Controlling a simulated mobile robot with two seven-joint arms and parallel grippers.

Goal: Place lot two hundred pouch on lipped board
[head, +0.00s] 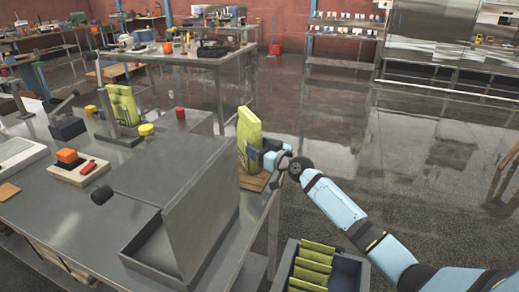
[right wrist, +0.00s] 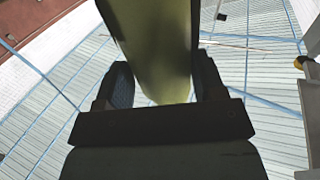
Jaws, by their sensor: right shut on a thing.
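A yellow-green pouch (head: 248,138) stands upright in the head view, at the right edge of the metal table. My right gripper (head: 254,155) is shut on it from the right side. The right wrist view shows the pouch (right wrist: 155,50) between the two dark fingers (right wrist: 158,88). A wooden board (head: 256,181) lies at the table's edge just below the pouch. The grey machine hides part of the board, and I cannot tell whether the pouch touches it. No lot marking is readable. My left gripper is not in view.
A grey sheet-metal machine (head: 190,200) stands left of the board. Another yellow-green pouch (head: 123,104) stands farther back on the table (head: 50,215). A dark bin (head: 345,275) with several yellow-green pouches sits at the lower middle. Open floor lies to the right.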

